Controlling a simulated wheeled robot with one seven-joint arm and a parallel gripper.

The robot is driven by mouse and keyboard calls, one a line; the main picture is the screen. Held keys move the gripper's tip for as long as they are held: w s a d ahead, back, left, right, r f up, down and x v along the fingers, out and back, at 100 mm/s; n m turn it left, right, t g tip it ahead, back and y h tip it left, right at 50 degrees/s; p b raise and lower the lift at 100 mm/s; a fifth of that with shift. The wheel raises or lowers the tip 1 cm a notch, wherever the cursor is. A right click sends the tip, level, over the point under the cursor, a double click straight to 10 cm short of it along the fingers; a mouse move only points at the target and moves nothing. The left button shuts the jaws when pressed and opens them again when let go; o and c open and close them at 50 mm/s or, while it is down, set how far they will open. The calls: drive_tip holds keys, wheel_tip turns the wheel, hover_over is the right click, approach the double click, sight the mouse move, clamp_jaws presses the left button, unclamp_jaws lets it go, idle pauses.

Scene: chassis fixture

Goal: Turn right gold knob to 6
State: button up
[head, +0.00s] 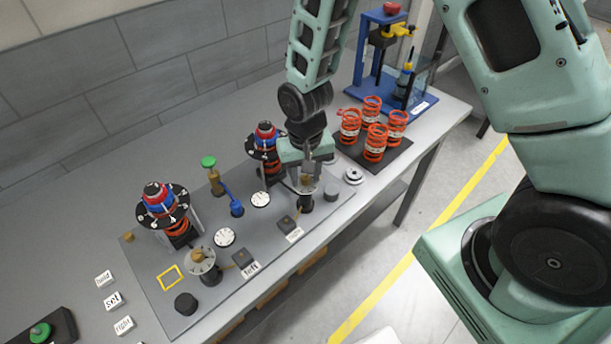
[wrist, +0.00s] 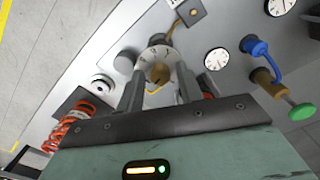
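The right gold knob (wrist: 158,74) sits on a pale round dial (wrist: 157,54) with small numerals around it. In the wrist view it lies between my two fingers, with a gap visible on each side. My gripper (wrist: 160,80) is open and points down at the knob. In the head view my gripper (head: 307,170) is over the right dial at the right end of the grey panel (head: 215,225) and partly hides it. The numerals are too small to read surely, so I cannot tell the setting. A left gold knob (head: 198,256) stands on its own dial nearer the front left.
Dark boxes stand by the "left" label (head: 250,268) and the right label (head: 294,234). A spring stack (head: 266,144) stands close behind my gripper. A green-capped valve (head: 209,163) and white gauges (head: 224,237) are to the left. Orange springs (head: 374,140) stand at right.

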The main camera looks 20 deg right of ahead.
drive_tip(key=n+p, duration=0.1)
drive_tip(key=n, duration=0.6)
drive_tip(key=n+p, duration=0.1)
drive_tip(key=n, duration=0.3)
drive_tip(key=shift+r+n, duration=0.1)
drive_tip(key=shift+n, duration=0.2)
drive_tip(key=n, duration=0.3)
clamp_jaws()
drive_tip(key=shift+f+m, duration=0.2)
drive_tip(key=shift+m, duration=0.6)
drive_tip(key=m+b, duration=0.1)
drive_tip(key=m, duration=0.3)
drive_tip(key=shift+m+b, duration=0.3)
drive_tip(key=shift+b, duration=0.05)
drive_tip(key=m, duration=0.6)
drive_tip(key=shift+r, duration=0.1)
drive_tip(key=m, duration=0.5)
